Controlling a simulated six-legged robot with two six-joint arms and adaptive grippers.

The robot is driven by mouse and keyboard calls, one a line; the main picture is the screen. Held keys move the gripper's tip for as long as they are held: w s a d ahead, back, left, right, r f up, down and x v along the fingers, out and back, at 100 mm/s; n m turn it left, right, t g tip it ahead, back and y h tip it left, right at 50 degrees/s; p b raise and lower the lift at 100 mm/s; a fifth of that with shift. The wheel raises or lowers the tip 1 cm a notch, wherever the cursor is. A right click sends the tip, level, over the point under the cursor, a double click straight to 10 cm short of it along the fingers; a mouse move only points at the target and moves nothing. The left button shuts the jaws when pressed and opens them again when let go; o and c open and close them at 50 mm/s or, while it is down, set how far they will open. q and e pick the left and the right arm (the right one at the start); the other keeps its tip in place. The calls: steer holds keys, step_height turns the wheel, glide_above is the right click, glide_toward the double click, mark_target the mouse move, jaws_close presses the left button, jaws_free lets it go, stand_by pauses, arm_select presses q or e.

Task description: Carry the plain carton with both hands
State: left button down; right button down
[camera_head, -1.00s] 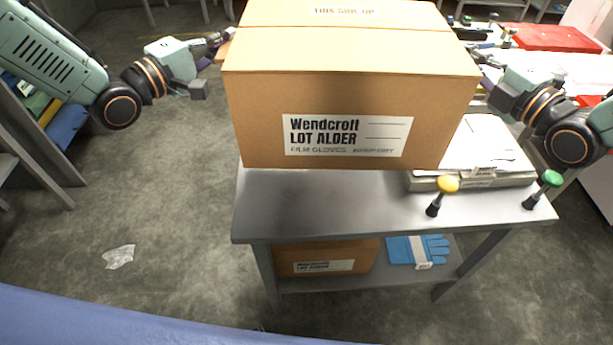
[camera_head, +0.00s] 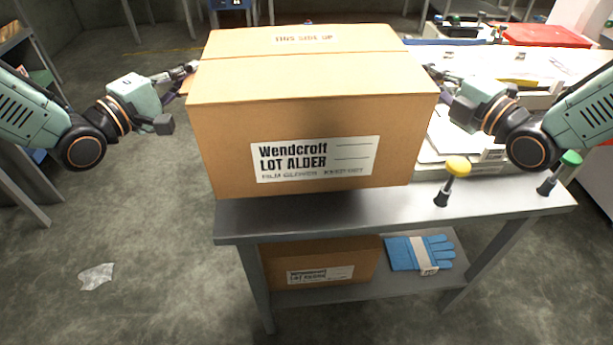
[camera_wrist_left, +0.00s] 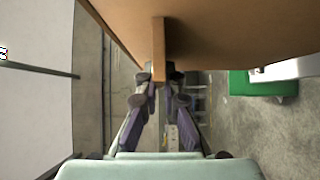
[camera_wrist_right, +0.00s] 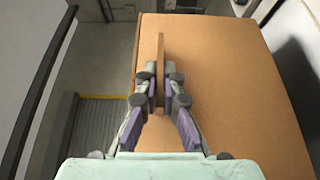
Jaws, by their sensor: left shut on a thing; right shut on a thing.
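A large brown carton (camera_head: 300,115) with a white label reading "Wendcroft LOT ALDER" is in the middle of the head view, upright over a grey metal table (camera_head: 330,222). I cannot tell whether its underside touches the tabletop. My left gripper (camera_head: 190,70) is shut on a thin brown tab (camera_wrist_left: 158,50) on the carton's left side. My right gripper (camera_head: 432,70) is shut on a matching tab (camera_wrist_right: 161,60) on its right side. The head view partly hides both fingertips, but the wrist views show both tabs between the fingers.
The lower shelf holds another carton (camera_head: 365,258) and blue gloves (camera_head: 425,252). A scrap (camera_head: 96,276) lies on open floor at left.

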arm_select(q)
steer(key=shift+d+f+b, duration=0.15)
steer(key=shift+f+b, duration=0.2)
steer(key=shift+f, duration=0.3)
steer(key=shift+w+f, duration=0.2)
steer(key=shift+f, duration=0.1)
arm_select(e)
steer(key=shift+w+f, duration=0.2)
steer(key=shift+f, duration=0.75)
arm_select(q)
steer(key=shift+s+r, duration=0.15)
arm_select(e)
steer(key=shift+s+r, duration=0.15)
steer(key=shift+s, duration=0.05)
steer(key=shift+d, duration=0.1)
